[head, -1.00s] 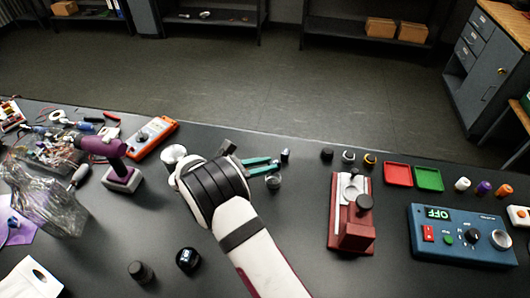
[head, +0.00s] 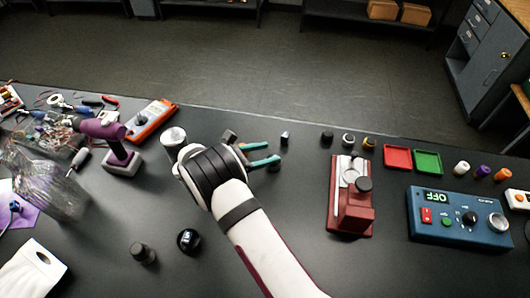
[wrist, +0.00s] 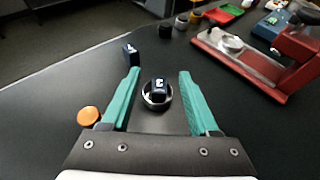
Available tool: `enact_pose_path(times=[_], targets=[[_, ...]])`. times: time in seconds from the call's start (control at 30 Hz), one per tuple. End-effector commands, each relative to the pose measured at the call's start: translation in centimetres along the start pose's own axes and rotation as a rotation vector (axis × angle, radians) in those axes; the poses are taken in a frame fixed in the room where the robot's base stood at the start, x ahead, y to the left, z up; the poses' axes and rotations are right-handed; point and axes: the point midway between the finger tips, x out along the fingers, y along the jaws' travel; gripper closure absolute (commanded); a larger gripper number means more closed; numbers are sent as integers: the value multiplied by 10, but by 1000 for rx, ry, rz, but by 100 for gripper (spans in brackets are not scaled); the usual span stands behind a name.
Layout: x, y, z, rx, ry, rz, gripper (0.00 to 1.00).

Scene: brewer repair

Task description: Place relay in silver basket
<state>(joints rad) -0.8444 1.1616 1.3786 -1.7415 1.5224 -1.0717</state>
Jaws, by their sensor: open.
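A dark block (wrist: 131,55) stands just past the left finger; an orange disc (wrist: 88,116) lies left of it. A red press (head: 350,205) and a blue control box (head: 460,218) stand to the right. Bench between gripper and press is mostly clear.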

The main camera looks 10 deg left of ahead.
Motion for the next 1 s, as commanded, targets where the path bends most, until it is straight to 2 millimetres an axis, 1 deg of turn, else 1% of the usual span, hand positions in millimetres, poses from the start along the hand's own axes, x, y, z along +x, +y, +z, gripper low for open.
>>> enact_pose_path(times=[0.37,0.47,0.6,0.7,0.8,1.0], targets=[[0,0,0,0,0,0,39],[-5,1,12,3,0,2,39],[-16,1,40,4,0,2,39],[-23,1,56,3,0,1,39],[-27,0,64,2,0,1,39],[-27,0,65,0,0,0,39]])
